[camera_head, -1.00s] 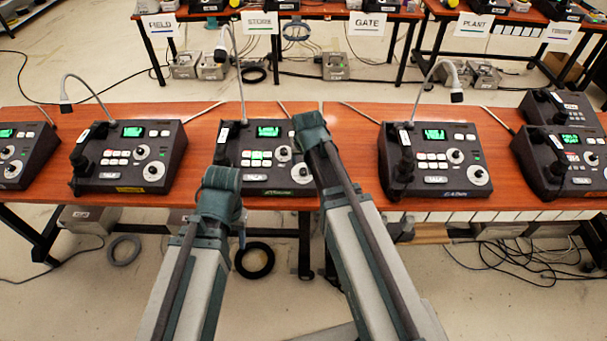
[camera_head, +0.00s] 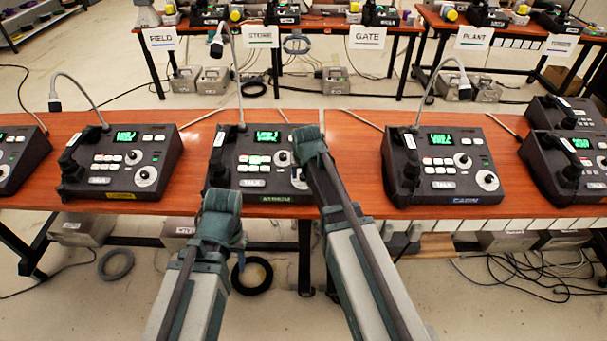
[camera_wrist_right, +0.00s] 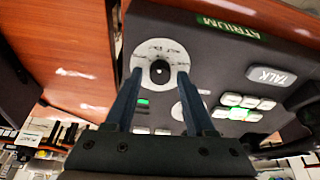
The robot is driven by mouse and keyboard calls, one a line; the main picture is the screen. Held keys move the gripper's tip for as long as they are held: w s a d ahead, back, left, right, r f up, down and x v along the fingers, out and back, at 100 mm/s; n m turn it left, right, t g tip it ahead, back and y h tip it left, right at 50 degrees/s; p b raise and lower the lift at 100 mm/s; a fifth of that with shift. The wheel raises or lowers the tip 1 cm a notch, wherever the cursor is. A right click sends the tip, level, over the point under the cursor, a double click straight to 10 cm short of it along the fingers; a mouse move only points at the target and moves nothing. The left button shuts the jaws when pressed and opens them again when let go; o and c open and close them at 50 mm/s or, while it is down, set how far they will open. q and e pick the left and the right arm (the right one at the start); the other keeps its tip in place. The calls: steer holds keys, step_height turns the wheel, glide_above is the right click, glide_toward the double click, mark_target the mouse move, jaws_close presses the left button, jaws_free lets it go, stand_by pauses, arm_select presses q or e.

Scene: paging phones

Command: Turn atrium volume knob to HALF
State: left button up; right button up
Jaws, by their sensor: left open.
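The atrium phone (camera_head: 240,183) is the dark desk unit at the middle of the near table, with a green ATRIUM label on its front edge. In the right wrist view, the label (camera_wrist_right: 228,27) shows upside down. A black knob on a white dial (camera_wrist_right: 160,72) lies between and just past the tips of my right gripper (camera_wrist_right: 160,72). The fingers are apart, and I cannot tell whether they touch the knob. In the head view my right gripper (camera_head: 309,150) covers part of the phone's right side. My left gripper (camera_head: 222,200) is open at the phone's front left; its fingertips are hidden.
A smaller knob (camera_wrist_right: 181,111) on the same phone is partly behind a right finger. A TALK button (camera_wrist_right: 270,76) and several lit keys are nearby. A gooseneck microphone (camera_head: 217,48) rises behind.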

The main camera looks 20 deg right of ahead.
jaws_close()
steer(key=m, duration=0.3)
steer(key=shift+m, duration=0.4)
steer(key=shift+m+h, duration=0.5)
steer(key=shift+m, duration=1.4)
steer(key=shift+o, duration=1.1)
jaws_free()
steer(key=shift+r, duration=0.1)
